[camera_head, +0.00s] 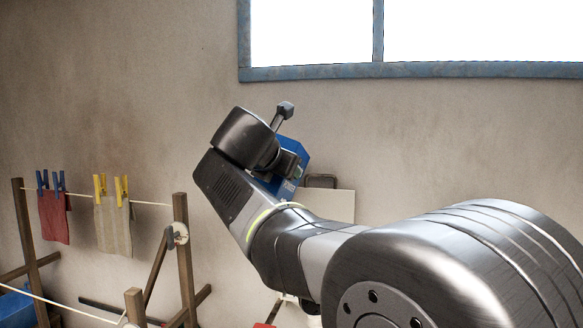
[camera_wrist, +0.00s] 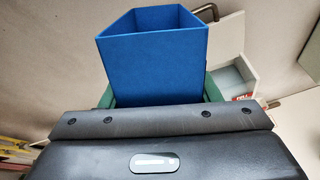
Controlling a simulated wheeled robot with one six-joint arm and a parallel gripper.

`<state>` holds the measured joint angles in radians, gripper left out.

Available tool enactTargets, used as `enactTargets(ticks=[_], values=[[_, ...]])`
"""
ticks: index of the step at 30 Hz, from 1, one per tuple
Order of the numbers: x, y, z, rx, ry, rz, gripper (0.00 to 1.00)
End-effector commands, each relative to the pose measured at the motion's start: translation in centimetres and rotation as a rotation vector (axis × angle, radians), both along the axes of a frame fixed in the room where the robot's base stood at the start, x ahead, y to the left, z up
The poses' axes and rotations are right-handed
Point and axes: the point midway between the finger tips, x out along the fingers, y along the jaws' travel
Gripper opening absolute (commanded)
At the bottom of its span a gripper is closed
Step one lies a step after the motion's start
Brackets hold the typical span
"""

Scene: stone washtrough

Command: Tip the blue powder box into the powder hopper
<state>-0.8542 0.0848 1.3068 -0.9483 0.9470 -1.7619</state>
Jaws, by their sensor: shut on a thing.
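The blue powder box (camera_wrist: 152,62) is in the upper middle of the wrist view, its open end toward the top of the picture. My gripper (camera_wrist: 158,100) is shut on it, with a green finger on each side. In the head view the blue box (camera_head: 297,158) shows partly behind my wrist, high in front of the wall. A pale open compartment (camera_wrist: 232,80) with a small red mark lies to the right of the box in the wrist view. It may be the powder hopper, but I cannot tell for sure. The contents of the box are hidden.
A pale panel (camera_head: 333,204) stands behind my arm. At the left, a wooden drying rack (camera_head: 184,255) carries a line with a red cloth (camera_head: 54,217) and a beige cloth (camera_head: 113,225). A blue-framed window (camera_head: 400,70) is above. My arm hides the lower right.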

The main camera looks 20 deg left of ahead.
Motion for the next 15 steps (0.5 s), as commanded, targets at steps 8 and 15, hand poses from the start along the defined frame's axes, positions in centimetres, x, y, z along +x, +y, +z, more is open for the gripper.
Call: enactTargets(ticks=[8,15], values=[[-0.01,-0.02,0.16,0.003,0.0,0.0,0.0],[0.05,-0.06,0.2,0.054,0.055,-0.001,0.0]])
